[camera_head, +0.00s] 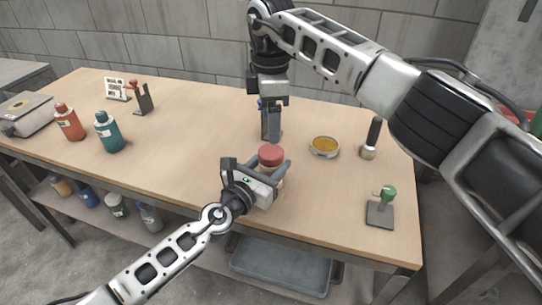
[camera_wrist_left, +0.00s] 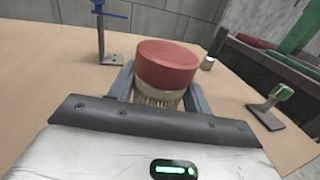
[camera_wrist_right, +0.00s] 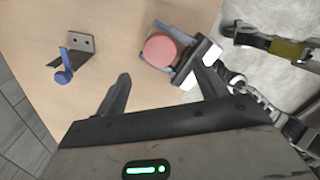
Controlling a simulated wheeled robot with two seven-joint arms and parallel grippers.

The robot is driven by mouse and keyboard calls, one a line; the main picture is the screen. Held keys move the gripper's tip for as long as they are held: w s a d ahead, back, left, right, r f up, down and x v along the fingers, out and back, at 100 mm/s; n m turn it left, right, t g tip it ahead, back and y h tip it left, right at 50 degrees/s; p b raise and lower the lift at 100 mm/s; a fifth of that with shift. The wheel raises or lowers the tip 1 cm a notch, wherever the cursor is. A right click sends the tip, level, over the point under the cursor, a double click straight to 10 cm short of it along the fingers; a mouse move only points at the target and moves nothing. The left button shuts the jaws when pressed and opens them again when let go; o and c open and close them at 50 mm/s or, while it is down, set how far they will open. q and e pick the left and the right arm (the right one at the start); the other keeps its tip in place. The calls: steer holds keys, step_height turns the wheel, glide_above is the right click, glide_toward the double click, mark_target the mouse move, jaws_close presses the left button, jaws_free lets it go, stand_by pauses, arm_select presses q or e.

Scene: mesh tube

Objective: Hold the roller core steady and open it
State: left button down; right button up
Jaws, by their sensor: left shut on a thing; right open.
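The roller core has a red round cap (camera_head: 270,154) and a pale, bristly body (camera_wrist_left: 158,97). It stands upright near the table's front edge. My left gripper (camera_head: 270,177) is shut on its body, with one finger on each side below the cap. The red cap also shows in the right wrist view (camera_wrist_right: 160,49). My right gripper (camera_head: 271,136) points down just behind the cap and above the table. It is open and empty, its fingers apart in the right wrist view (camera_wrist_right: 163,80), with the cap beyond them. The core's lower part is hidden by my left gripper.
A round tin with yellow contents (camera_head: 324,146), a black-handled tool (camera_head: 371,138) and a green-knobbed stand (camera_head: 382,207) are to the right. A blue-topped stand (camera_wrist_right: 64,70) is behind. Orange (camera_head: 69,121) and teal (camera_head: 109,133) bottles stand left. The table between is clear.

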mark_target(271, 151)
steer(key=n, duration=0.7)
steer(key=shift+n, duration=0.3)
steer(key=shift+f+n, duration=0.15)
steer(key=shift+n, duration=0.15)
steer(key=shift+f, duration=3.85)
